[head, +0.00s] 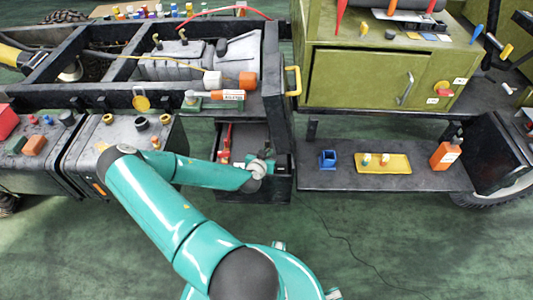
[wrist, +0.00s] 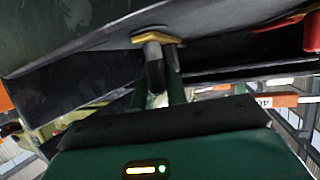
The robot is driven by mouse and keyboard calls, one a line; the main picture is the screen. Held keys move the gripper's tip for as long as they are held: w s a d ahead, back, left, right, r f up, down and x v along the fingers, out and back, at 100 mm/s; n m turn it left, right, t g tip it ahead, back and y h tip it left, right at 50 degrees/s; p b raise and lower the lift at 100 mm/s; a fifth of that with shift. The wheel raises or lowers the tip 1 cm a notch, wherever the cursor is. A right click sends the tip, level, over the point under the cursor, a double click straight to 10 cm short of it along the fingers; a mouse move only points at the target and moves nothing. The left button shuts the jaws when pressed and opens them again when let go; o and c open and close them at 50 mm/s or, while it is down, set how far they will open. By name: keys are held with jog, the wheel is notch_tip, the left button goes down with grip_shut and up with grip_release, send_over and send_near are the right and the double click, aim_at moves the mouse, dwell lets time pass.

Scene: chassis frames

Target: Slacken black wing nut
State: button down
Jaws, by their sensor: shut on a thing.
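In the wrist view my gripper (wrist: 163,48) reaches up to the underside of a dark metal panel (wrist: 90,30). Its two fingers are close together, shut on a small dark part just below a yellow brass-coloured piece (wrist: 148,40). That part is at the place of the black wing nut, but the fingers hide most of it and its wings cannot be made out. In the head view my gripper (head: 277,164) is at the front of an open dark compartment (head: 257,142), below the chassis rail. The nut cannot be told apart there.
Right of the gripper a dark shelf (head: 320,180) holds a blue holder (head: 328,159), a yellow tray (head: 398,168) and an orange bottle (head: 446,152). A green cabinet (head: 365,80) stands above it. The dark rail post (head: 281,130) is close beside my gripper. Green floor lies open in front.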

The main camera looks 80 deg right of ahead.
jog(key=n+t+y, duration=0.1)
jog(key=n+t, duration=0.4)
jog(key=t, duration=0.1)
jog(key=shift+s, duration=0.15)
jog(key=shift+n+t+y, duration=1.2)
jog(key=shift+n+t, duration=0.7)
jog(key=shift+n, duration=0.1)
jog(key=c, duration=1.4)
grip_release()
jog(key=shift+w, duration=0.25)
